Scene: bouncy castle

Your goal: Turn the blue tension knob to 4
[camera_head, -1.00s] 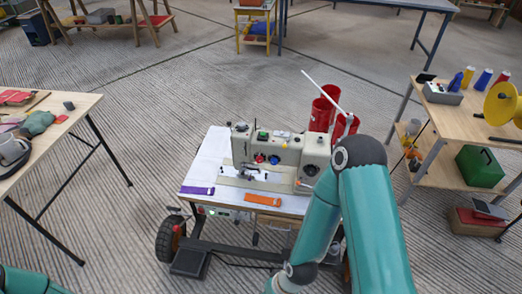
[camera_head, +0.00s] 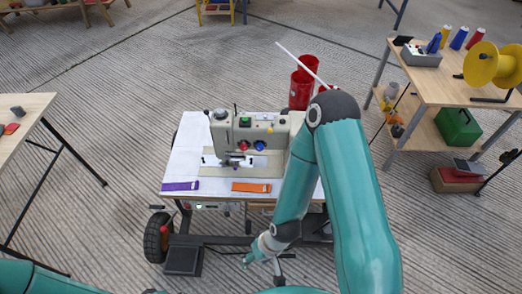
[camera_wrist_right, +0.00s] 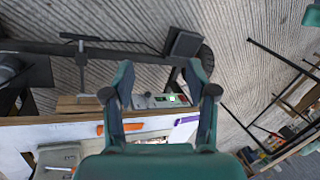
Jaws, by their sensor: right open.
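The sewing machine (camera_head: 275,133) stands on a white-topped wheeled table (camera_head: 185,153). The blue knob (camera_head: 260,146) is on its front face, right of a red knob (camera_head: 243,146); its number marks are too small to read. My right gripper (camera_head: 248,261) hangs low in front of the table's front edge, below and well apart from the knob. In the right wrist view, its two fingers (camera_wrist_right: 160,75) are spread and empty, with a panel with a green display (camera_wrist_right: 165,100) showing between them. My left gripper is out of view; only part of that arm shows at the lower left.
A purple strip (camera_head: 180,186) and an orange strip (camera_head: 251,187) lie along the table's front edge. A shelf table (camera_head: 430,85) with a yellow reel (camera_head: 492,67) is at the right. Open floor lies left of the wheeled table.

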